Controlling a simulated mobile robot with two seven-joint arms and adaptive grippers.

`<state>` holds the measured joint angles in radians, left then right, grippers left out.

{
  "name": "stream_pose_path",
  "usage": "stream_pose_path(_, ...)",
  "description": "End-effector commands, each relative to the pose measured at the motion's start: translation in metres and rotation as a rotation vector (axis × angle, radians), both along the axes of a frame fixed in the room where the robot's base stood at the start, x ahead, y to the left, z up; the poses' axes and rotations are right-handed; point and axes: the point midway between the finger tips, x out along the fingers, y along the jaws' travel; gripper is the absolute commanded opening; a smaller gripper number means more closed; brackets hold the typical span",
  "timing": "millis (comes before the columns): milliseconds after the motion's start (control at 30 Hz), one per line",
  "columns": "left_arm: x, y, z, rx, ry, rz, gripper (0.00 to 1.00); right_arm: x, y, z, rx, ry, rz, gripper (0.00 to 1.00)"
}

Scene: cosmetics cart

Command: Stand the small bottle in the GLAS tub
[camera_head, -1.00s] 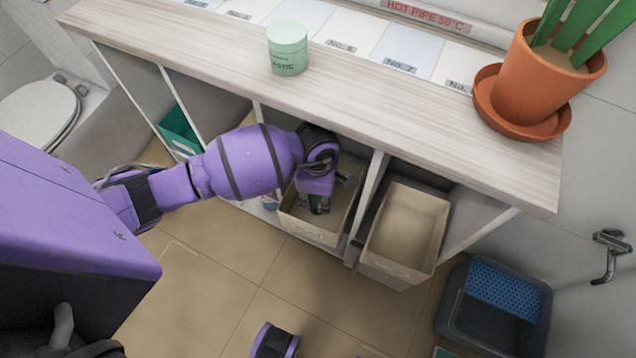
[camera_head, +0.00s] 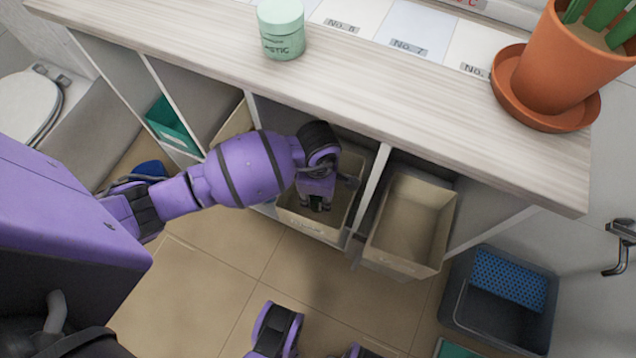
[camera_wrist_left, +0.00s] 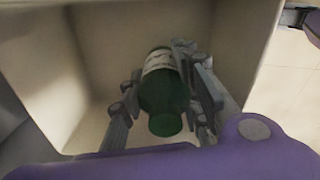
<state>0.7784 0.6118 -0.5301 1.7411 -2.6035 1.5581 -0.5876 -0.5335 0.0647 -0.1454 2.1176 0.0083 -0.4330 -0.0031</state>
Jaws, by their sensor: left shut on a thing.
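The small bottle (camera_wrist_left: 163,95) is dark green with a pale label and shows in the left wrist view. My left gripper (camera_head: 317,204) is shut on it, one finger on each side, cap end towards the wrist camera. Gripper and bottle are inside a beige tub (camera_head: 311,226) in the shelf unit under the counter. The tub's walls also show in the left wrist view (camera_wrist_left: 115,35). Its front marking is too small to read. I cannot tell whether the bottle's base touches the tub floor. My right gripper is not in view.
An empty beige tub (camera_head: 405,225) stands to the right, behind a divider. The counter (camera_head: 400,110) overhangs the tubs and carries a mint jar (camera_head: 281,30) and a potted plant (camera_head: 550,65). A dark bin (camera_head: 500,310) stands on the floor at right.

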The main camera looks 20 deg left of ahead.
Motion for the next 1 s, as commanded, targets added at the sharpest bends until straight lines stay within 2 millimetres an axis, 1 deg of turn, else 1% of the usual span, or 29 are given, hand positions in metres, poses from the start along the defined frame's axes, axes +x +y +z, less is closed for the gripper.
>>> stream_pose_path(200, 0.0, 0.0, -0.007, 0.0, 0.0, -0.001, 0.02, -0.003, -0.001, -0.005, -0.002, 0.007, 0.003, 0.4)
stream_pose_path(300, 0.0, 0.0, -0.007, -0.001, -0.001, -0.001, 0.02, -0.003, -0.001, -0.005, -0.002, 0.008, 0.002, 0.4)
stream_pose_path(333, 0.0, 0.0, -0.007, -0.001, 0.0, -0.001, 0.34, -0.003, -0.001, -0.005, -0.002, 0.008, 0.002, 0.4)
stream_pose_path(433, 0.0, 0.0, -0.007, -0.001, 0.0, -0.001, 0.47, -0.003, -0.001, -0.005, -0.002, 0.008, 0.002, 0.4)
stream_pose_path(467, 0.0, 0.0, -0.007, -0.001, 0.0, -0.001, 0.49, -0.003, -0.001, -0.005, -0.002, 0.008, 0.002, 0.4)
stream_pose_path(767, 0.0, 0.0, -0.005, -0.001, 0.0, 0.0, 0.49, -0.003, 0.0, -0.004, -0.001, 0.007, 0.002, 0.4)
stream_pose_path(867, 0.0, -0.001, 0.003, -0.002, -0.001, 0.001, 0.49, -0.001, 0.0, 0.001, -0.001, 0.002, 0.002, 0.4)
stream_pose_path(900, 0.0, -0.001, 0.009, -0.003, -0.003, 0.001, 0.49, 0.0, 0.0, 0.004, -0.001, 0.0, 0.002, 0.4)
stream_pose_path(1000, 0.008, 0.008, 0.025, 0.001, -0.005, 0.003, 0.49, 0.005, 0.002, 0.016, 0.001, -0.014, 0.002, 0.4)
